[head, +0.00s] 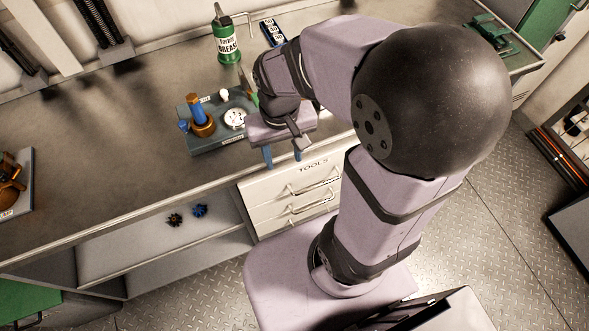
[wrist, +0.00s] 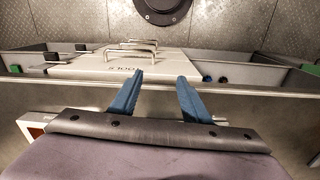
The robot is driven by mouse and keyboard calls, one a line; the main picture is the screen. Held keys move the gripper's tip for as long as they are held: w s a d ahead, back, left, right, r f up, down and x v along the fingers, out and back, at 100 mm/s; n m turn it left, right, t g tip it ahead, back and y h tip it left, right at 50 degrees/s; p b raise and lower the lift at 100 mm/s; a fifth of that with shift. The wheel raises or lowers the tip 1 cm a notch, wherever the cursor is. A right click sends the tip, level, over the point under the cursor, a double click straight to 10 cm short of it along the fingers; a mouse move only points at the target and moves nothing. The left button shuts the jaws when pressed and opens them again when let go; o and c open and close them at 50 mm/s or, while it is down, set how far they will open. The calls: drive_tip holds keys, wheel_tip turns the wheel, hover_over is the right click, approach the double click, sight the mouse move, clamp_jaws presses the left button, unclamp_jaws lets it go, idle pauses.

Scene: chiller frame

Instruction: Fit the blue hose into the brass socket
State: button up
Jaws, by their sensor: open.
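The blue hose (head: 197,108) stands upright at the brass socket (head: 204,129) on the grey fixture (head: 212,146), in the head view. Its lower end meets the brass; how deep it sits I cannot tell. My gripper (head: 282,156) is to the right of the fixture, near the bench's front edge, apart from the hose. In the wrist view my gripper (wrist: 160,77) shows two blue fingers spread apart with nothing between them. The hose and socket are not visible in the wrist view.
The fixture also carries a white gauge (head: 235,119), a white knob (head: 224,96) and a small blue part (head: 184,126). A green grease bottle (head: 227,42) stands behind. Drawers marked TOOLS (head: 300,190) are below the bench. The bench left of the fixture is mostly clear.

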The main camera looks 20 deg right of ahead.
drive_tip(key=shift+n, duration=0.5)
drive_tip(key=s, duration=0.1)
drive_tip(key=s+f, duration=0.1)
drive_tip(key=s+d+f, duration=0.1)
drive_tip(key=s, duration=0.1)
